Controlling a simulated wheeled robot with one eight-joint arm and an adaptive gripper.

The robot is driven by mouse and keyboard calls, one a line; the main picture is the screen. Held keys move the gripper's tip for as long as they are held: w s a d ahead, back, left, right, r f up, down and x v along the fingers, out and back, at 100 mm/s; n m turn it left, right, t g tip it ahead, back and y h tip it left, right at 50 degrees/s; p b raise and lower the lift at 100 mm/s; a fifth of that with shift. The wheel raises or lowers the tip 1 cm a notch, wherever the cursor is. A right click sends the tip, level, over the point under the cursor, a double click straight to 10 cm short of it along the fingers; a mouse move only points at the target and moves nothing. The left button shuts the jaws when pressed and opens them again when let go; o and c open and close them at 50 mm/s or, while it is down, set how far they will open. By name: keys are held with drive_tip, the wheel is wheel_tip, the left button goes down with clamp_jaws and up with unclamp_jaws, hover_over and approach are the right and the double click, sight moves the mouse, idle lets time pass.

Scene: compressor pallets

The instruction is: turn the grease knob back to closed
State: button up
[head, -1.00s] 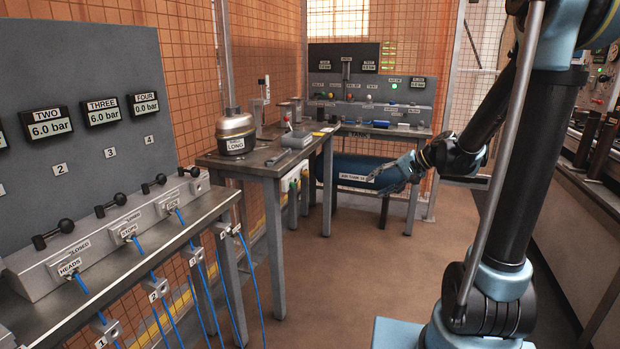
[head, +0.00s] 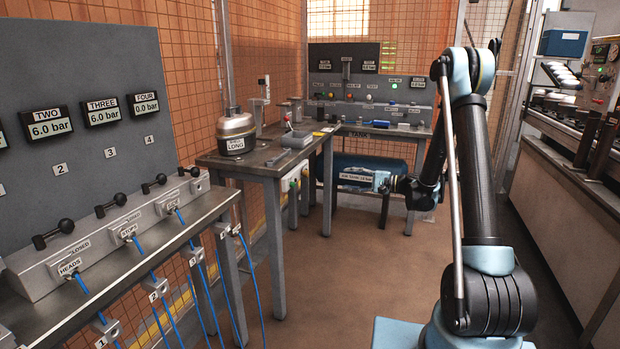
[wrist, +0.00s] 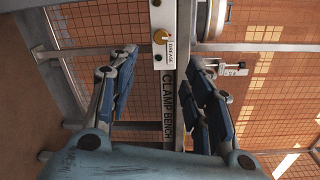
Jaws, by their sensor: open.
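The grease knob (wrist: 160,37) is a small orange knob on a white plate marked GREASE, at the upper middle of the wrist view. The plate is on the dark rail (wrist: 167,112) lettered CLAMP BENCH. My gripper (wrist: 163,58) is open and empty, its fingers on either side of the rail. The knob lies beyond the fingertips, apart from them. Its setting is too small to read. In the head view my gripper (head: 380,181) is low, in front of the blue tank, right of the clamp bench (head: 258,163). I cannot make out the knob clearly there.
A metal pot (head: 236,130) labelled LONG stands on the clamp bench. The blue tank (head: 352,165) sits under the back bench. The valve bench (head: 90,245) with levers and blue hoses is at the left. The floor (head: 340,280) in the middle is clear.

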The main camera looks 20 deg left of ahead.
approach(308, 174)
drive_tip(key=a, duration=0.3)
drive_tip(key=w+a, duration=0.1)
drive_tip(key=a, duration=0.5)
drive_tip(key=shift+w+a+f, duration=0.15)
drive_tip(key=shift+a+f, duration=0.1)
drive_tip(key=shift+f, duration=0.05)
drive_tip(key=c, duration=1.1)
